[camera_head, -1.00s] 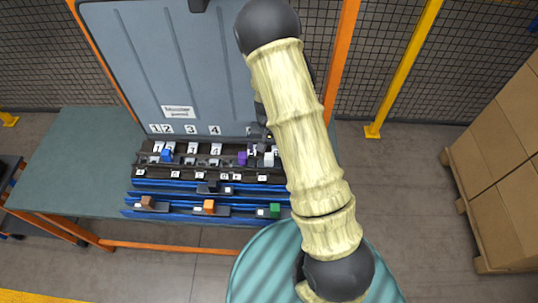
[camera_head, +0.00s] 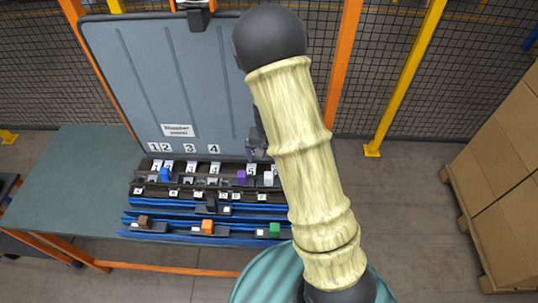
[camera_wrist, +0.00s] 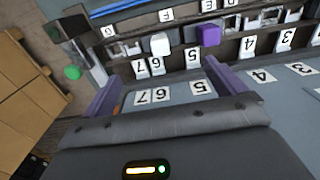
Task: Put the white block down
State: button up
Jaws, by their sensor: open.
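The white block (camera_head: 268,178) sits in the dark slotted rack at the right end of its back row, partly beside my arm. In the wrist view the white block (camera_wrist: 160,44) rests in a holder beside the small label 6. My gripper (camera_head: 255,148) is apart from it, towards the grey panel, and partly hidden by my arm. In the wrist view the purple-grey fingers of my gripper (camera_wrist: 165,85) are spread, with nothing between them; the block is beyond them.
A purple block (camera_head: 242,177) sits left of the white one, and a blue block (camera_head: 165,174) further left. Brown (camera_head: 144,222), orange (camera_head: 208,226) and green (camera_head: 275,229) blocks stand on blue front rails. The upright grey panel (camera_head: 180,80) is behind the rack.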

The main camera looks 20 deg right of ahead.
jog(key=shift+r, duration=0.1)
jog(key=s+r+n+t, duration=0.2)
jog(key=s+r+n, duration=0.1)
jog(key=s+r, duration=1)
jog(key=shift+s+n+t, duration=0.3)
jog(key=shift+s, duration=0.4)
dwell(0.5)
